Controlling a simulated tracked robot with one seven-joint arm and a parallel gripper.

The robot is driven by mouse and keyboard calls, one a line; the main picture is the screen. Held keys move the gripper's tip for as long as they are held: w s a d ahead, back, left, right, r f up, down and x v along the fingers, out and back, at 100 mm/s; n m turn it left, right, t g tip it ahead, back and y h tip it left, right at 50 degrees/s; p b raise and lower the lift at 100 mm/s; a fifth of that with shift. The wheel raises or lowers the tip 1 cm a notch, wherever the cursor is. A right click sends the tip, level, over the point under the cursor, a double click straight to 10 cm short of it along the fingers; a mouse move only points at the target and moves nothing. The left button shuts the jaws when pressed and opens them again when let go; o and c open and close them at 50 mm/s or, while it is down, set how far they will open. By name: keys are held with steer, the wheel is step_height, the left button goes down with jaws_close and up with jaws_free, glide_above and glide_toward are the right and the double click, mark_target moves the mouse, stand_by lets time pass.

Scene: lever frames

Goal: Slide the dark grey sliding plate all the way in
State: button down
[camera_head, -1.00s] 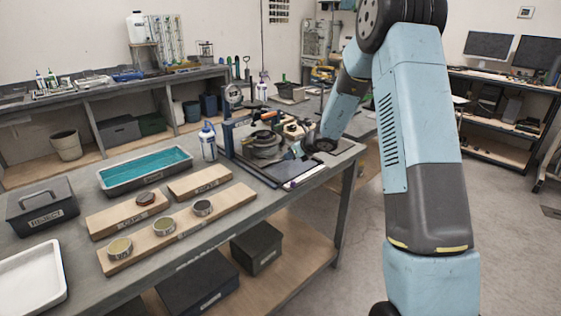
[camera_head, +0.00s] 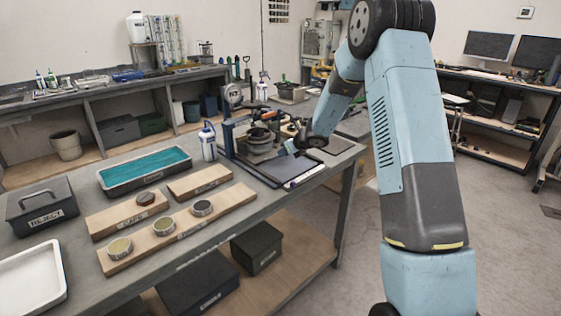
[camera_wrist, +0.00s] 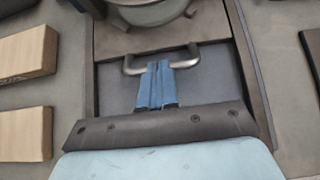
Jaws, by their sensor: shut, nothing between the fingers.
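The dark grey sliding plate (camera_head: 281,169) lies in the base of the lever frame device (camera_head: 262,135) near the back right end of the workbench. In the wrist view the plate (camera_wrist: 115,85) carries a metal bow handle (camera_wrist: 131,65). My gripper (camera_wrist: 159,66) is shut, its blue fingertips together at the middle of the handle, with nothing between them. I cannot tell whether the tips touch the handle. Beyond the handle is a brownish-grey surface (camera_wrist: 108,39) with a round metal part (camera_wrist: 150,12) on it.
A white bottle (camera_head: 207,143) stands left of the device. Wooden blocks (camera_head: 176,229) with round tins, a teal-filled tray (camera_head: 145,171), a dark reject box (camera_head: 41,206) and a white tray (camera_head: 32,280) occupy the bench. A small dark pad (camera_head: 335,145) lies right of the device.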

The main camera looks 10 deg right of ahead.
steer(key=shift+w+a, duration=0.85)
steer(key=shift+w, duration=0.25)
steer(key=shift+s+d+f+v, duration=0.1)
steer(key=shift+s+f+v, duration=0.1)
steer(key=shift+v, duration=0.9)
steer(key=shift+s+d+f+v, duration=0.1)
steer(key=shift+f+v, duration=0.1)
steer(key=shift+v, duration=0.95)
steer(key=shift+s+d+f+v, duration=0.1)
steer(key=shift+f+v, duration=0.1)
steer(key=shift+v, duration=0.9)
steer(key=s+a+r+n+g, duration=0.2)
steer(key=s+r+n, duration=1.3)
steer(key=s+r, duration=0.5)
steer(key=s+d+n+h, duration=0.3)
steer(key=s+d+n, duration=0.2)
steer(key=s, duration=0.9)
steer(key=s+d+r+n+h, duration=0.1)
steer(key=s+d+n, duration=0.4)
steer(key=s, duration=0.9)
steer(key=n+h, duration=0.1)
steer(key=n, duration=0.2)
steer(key=shift+s+r+n+h, duration=0.3)
steer(key=shift+s+n+h, duration=0.1)
